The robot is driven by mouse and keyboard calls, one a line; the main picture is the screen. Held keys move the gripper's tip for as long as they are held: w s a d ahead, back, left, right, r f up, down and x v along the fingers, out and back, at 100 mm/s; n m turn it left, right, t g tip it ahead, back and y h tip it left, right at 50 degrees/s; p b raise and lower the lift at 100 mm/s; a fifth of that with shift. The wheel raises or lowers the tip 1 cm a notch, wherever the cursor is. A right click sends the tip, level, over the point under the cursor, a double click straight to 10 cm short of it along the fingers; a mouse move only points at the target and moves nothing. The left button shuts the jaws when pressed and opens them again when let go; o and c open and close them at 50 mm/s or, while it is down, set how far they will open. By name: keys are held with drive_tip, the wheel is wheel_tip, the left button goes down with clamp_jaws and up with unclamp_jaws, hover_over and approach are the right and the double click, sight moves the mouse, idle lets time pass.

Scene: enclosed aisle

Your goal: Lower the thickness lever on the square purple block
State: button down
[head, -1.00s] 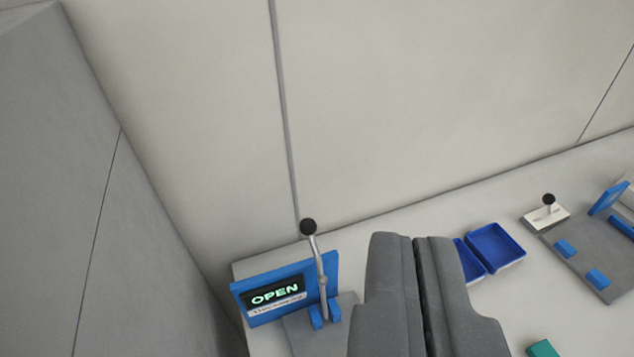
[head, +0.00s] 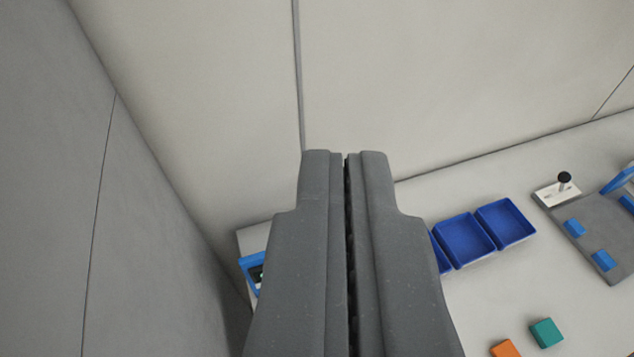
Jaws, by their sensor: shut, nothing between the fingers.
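My gripper (head: 346,156) is shut and empty, its two grey fingers side by side in the lower middle of the head view. Behind it, mostly hidden, is the blue display panel (head: 249,264); only its left end shows past the left finger. The lever with the black knob that stands beside this panel is hidden behind my gripper. No square purple block is visible.
Blue trays (head: 464,240) stand on the pale table right of my gripper. A teal block (head: 546,332) and an orange block (head: 505,349) lie nearer. A grey fixture (head: 596,232) and a black-knobbed white base (head: 557,194) are at right. Walls close the left and back.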

drive_tip(key=w+a+f+n+g+y+p, duration=0.15)
drive_tip(key=w+f+g+p, duration=0.4)
drive_tip(key=w, duration=0.75)
drive_tip(key=w+a+f+n+g+p, duration=0.1)
drive_tip(key=w+f+n+g+p, duration=0.15)
drive_tip(key=w+f+p, duration=0.65)
drive_tip(key=w+f+g+p, duration=0.1)
drive_tip(key=w+f+p, duration=0.1)
drive_tip(key=f, duration=0.7)
drive_tip(key=w+f+g+p, duration=0.2)
drive_tip(key=w+f, duration=0.2)
drive_tip(key=f, duration=0.6)
drive_tip(key=shift+w+d+p, duration=0.2)
drive_tip(key=shift+w+p, duration=0.05)
drive_tip(key=shift+p, duration=0.05)
drive_tip(key=shift+d+f, duration=0.1)
